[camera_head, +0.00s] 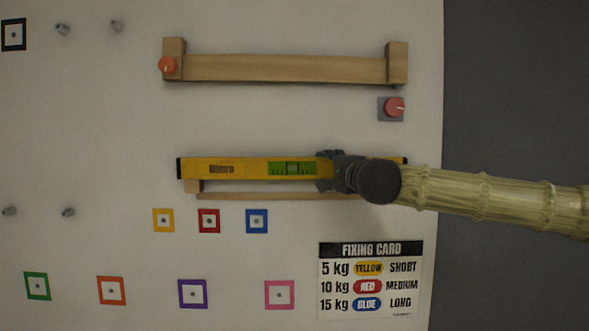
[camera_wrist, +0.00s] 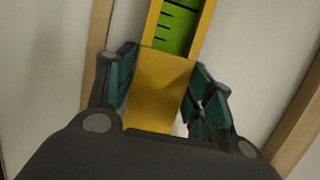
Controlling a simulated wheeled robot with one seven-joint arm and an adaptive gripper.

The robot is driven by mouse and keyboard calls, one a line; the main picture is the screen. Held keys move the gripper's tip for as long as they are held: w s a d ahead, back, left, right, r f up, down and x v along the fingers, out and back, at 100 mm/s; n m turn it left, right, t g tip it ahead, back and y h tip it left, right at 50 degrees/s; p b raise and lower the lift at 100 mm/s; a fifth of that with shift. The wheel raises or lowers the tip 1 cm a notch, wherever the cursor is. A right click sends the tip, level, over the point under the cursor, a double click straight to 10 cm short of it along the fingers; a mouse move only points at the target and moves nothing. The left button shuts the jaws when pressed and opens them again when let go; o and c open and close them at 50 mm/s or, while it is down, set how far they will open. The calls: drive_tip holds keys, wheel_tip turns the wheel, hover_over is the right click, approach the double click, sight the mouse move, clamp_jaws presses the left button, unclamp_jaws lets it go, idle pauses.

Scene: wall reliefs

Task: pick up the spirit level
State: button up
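The spirit level (camera_head: 245,169) is a long yellow bar with a green vial window and dark ends. It lies nearly level in the head view, along the lower wooden rack (camera_head: 275,196). My gripper (camera_head: 328,170) is at the level, right of the green window, and hides part of it. In the wrist view the yellow bar (camera_wrist: 160,88) runs between my gripper's two fingers (camera_wrist: 164,75). The finger pads lie close along both edges and appear closed on it. A small pale gap shows low on the right side.
An upper wooden rack (camera_head: 285,68) has an end block at each side. Red knobs (camera_head: 394,107) are on the wall. Coloured square markers (camera_head: 209,220) and a fixing card (camera_head: 370,280) are below the level. Grey pegs (camera_head: 62,29) stick out at left.

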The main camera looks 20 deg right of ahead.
drive_tip(key=shift+s+r, duration=0.1)
drive_tip(key=c, duration=0.4)
drive_tip(key=shift+o, duration=0.2)
drive_tip(key=shift+r+p, duration=0.4)
drive_tip(key=shift+r, duration=0.2)
drive_tip(key=s+a+b, duration=0.1)
drive_tip(key=s+a, duration=0.3)
drive_tip(key=s, duration=1)
drive_tip(key=shift+s, duration=0.15)
idle(1.1)
